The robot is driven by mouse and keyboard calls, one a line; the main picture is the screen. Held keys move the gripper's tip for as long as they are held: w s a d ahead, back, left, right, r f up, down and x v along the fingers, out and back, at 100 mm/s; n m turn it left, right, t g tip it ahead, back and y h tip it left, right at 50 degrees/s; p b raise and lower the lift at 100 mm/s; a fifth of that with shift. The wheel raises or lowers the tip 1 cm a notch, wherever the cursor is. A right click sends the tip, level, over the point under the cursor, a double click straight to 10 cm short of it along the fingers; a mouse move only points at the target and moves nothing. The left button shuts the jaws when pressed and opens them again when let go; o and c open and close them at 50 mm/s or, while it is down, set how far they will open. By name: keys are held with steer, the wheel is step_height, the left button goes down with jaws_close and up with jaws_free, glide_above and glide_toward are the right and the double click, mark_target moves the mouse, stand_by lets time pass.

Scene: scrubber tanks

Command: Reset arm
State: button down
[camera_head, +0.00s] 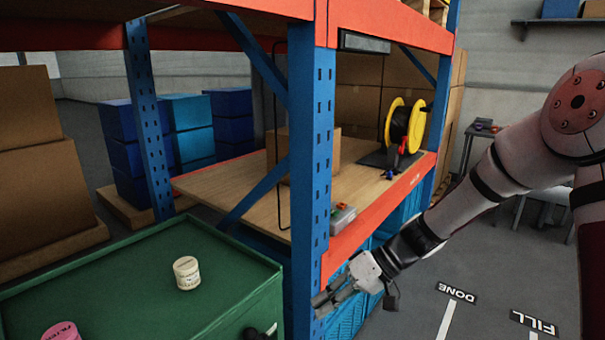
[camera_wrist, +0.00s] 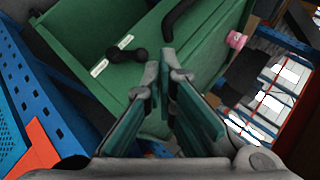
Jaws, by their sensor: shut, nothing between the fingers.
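My arm reaches in from the right in the head view, and my gripper (camera_head: 328,298) is beside the blue rack post, near the right side of the green cabinet. In the wrist view my gripper (camera_wrist: 168,62) has its fingertips close together with nothing between them. The inner finger pads are green. Behind the fingers the wrist view shows the green cabinet (camera_wrist: 85,30) with a black knob (camera_wrist: 127,55). I cannot tell from the views whether the gripper touches the rack post.
The rack's blue post (camera_head: 305,180) and orange beam (camera_head: 375,215) stand close to my gripper. A white jar (camera_head: 187,272) and a pink-lidded container (camera_head: 62,331) are on the green cabinet top (camera_head: 120,275). A yellow reel (camera_head: 393,125) sits on the shelf.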

steer(key=s+d+r+m+t+h+p, duration=0.2)
steer(key=s+d+r+h, duration=0.3)
steer(key=s+r, duration=0.6)
steer(key=s+d+r+m+t+h+p, duration=0.3)
steer(key=s+d+r, duration=0.6)
steer(key=s, duration=0.8)
step_height(320, 180, up, 3)
steer(key=shift+d+r+h+p, duration=0.1)
steer(key=shift+d+h+p, duration=0.35)
steer(key=shift+h, duration=0.65)
steer(key=shift+a, duration=0.15)
